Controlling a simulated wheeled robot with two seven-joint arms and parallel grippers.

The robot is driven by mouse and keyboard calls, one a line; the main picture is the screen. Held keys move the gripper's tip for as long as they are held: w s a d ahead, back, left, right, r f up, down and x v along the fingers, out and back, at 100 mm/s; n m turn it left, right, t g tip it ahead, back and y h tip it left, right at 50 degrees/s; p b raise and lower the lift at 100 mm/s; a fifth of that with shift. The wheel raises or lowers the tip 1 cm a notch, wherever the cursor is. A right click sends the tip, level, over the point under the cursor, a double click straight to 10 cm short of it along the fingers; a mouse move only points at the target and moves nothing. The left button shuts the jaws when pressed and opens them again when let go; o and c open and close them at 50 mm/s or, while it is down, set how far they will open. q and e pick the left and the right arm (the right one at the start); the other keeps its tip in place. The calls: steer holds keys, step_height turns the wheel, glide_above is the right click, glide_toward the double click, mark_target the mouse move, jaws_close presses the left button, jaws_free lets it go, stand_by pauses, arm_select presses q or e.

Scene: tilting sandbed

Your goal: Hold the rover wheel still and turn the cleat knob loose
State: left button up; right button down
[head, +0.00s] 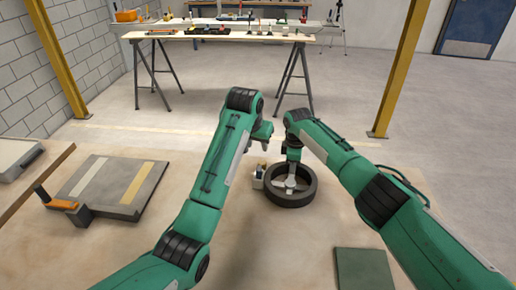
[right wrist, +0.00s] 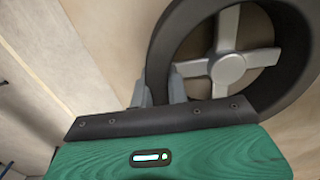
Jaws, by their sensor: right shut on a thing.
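The rover wheel (head: 273,199) is a dark tyre with a light grey spoked hub, lying flat on the sand-coloured bed. My right gripper (head: 290,164) reaches down to it. In the right wrist view its two fingers (right wrist: 160,92) straddle the tyre wall of the wheel (right wrist: 165,45), shut on it. A small pale block with a yellow part (head: 258,177) stands just left of the wheel, perhaps the cleat; I cannot make out its knob. My left gripper (head: 257,148) points down above this block, apart from it. Its fingertips look spread and empty, though small.
A grey slab with pale strips (head: 118,187) lies at left, with an orange-handled block (head: 67,207) at its front corner. A dark green mat (head: 363,270) lies front right. A trestle table with tools (head: 220,37) stands behind, between yellow posts.

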stand_by(0.3)
steer(key=c, duration=1.3)
jaws_free()
